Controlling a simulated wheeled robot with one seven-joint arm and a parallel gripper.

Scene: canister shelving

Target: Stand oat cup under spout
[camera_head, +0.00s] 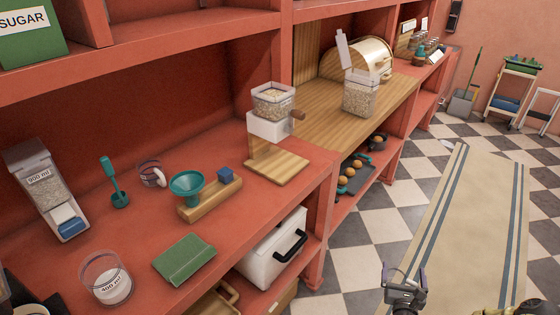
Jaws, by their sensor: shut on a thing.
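My gripper (404,282) is low at the right, over the floor and runner and well apart from the shelves. It is shut on a small greyish see-through thing, perhaps a cup; its shape and contents are unclear. A white dispenser (268,125) with a clear hopper of pale flakes and a brown knob stands on a wooden stand (278,167) on the counter. Its spout does not show clearly, and no cup stands on the bare base. Another dispenser (45,185), marked 900 ml, holds grain and has a blue part at its foot, at the left.
An open-lidded grain jar (360,95) stands behind. The checkered floor is largely clear.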

